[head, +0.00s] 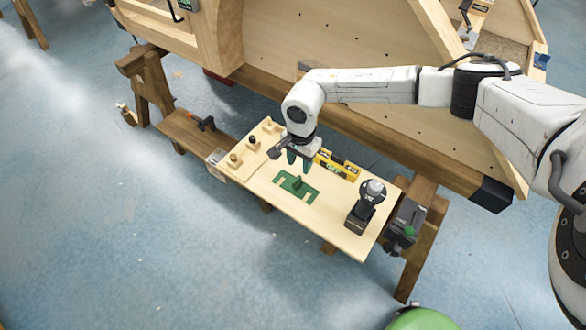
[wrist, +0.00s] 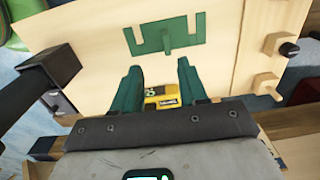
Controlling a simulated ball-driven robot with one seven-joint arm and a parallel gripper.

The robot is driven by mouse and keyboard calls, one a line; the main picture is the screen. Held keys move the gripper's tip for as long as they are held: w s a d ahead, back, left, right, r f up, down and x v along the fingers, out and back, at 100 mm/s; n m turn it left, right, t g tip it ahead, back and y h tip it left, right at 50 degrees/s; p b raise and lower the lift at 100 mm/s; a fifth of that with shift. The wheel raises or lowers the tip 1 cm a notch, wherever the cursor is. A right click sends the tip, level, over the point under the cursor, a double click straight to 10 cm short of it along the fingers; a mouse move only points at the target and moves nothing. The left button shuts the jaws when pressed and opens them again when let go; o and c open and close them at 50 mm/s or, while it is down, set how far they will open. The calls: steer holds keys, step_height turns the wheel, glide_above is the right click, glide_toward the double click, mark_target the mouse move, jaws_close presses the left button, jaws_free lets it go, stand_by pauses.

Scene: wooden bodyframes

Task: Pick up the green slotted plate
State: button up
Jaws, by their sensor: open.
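The green slotted plate (head: 298,187) lies flat on the light wooden board, with a small upright grip at its middle. In the wrist view the plate (wrist: 186,43) is near the top centre, beyond the fingertips, with slots at both sides. My gripper (head: 299,164) is above the board, just behind the plate in the head view. Its two green fingers are open and empty in the wrist view (wrist: 157,66). The fingers are apart from the plate and nothing is between them and it.
A yellow level (head: 338,168) lies behind the plate, partly below my gripper. Several wooden pegs (head: 236,158) line the left side. A large wooden frame (head: 330,45) rises behind.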

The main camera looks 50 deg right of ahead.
glide_above(297, 179)
steer(key=f, duration=0.5)
steer(key=shift+d+f, duration=0.15)
steer(key=shift+d, duration=0.15)
steer(key=shift+a+f, duration=0.2)
steer(key=shift+f, duration=1.15)
steer(key=shift+a+f, duration=0.15)
steer(key=shift+f, duration=1.2)
jaws_close()
